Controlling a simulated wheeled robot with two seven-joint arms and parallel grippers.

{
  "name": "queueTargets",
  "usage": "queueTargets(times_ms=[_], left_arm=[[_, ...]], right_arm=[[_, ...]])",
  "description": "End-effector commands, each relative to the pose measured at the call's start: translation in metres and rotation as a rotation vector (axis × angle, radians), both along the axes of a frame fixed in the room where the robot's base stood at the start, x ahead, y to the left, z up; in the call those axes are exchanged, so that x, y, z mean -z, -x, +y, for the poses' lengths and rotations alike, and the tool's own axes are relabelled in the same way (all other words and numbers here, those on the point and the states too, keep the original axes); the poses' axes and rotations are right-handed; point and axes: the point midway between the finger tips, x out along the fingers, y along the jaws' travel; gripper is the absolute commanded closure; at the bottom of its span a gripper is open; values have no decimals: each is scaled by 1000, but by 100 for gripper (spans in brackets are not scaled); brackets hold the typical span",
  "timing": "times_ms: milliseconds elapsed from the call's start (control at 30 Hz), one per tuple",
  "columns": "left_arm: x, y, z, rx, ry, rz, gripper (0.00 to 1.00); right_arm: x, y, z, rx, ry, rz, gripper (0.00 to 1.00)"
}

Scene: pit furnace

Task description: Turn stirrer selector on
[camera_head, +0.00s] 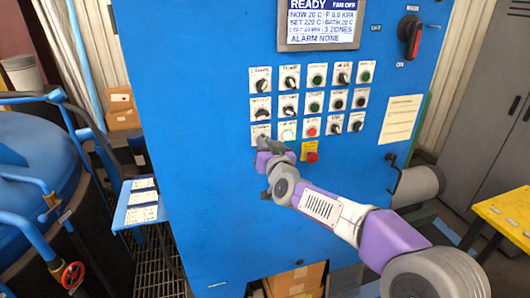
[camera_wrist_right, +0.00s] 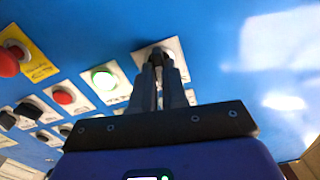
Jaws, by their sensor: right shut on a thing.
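A blue control cabinet (camera_head: 200,60) carries rows of selectors and buttons on white plates. My right gripper (camera_head: 262,146) is at the lower-left plate (camera_head: 260,129) of the grid. In the right wrist view its fingers (camera_wrist_right: 158,62) are shut on a selector knob in front of a white plate (camera_wrist_right: 174,46). The fingers hide most of the knob, so I cannot tell its setting, and the label is too small to read. A green button (camera_head: 287,135), lit, sits just right of it; it also shows in the right wrist view (camera_wrist_right: 104,80). My left gripper is out of view.
A red mushroom button (camera_head: 312,157) on a yellow plate is close to my right wrist. A display (camera_head: 318,22) and a red-handled main switch (camera_head: 411,36) are higher up. A blue tank (camera_head: 35,190) stands left, a yellow table (camera_head: 508,218) right.

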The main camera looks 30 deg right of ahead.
Motion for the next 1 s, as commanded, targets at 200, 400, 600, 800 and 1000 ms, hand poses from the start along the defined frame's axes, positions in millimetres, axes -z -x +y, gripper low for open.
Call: queueTargets(times_ms=[200, 400, 600, 800, 1000], left_arm=[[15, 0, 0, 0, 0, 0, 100], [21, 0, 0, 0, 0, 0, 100], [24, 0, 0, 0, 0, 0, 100], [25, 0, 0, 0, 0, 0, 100], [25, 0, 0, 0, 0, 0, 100]], right_arm=[[2, 0, 0, -1, -164, -41, 100], [2, 0, -1, 0, -270, -64, 100], [1, 0, -1, 0, -329, -78, 100], [1, 0, -1, 0, -348, -83, 100], [1, 0, -1, 0, -351, -83, 100]])
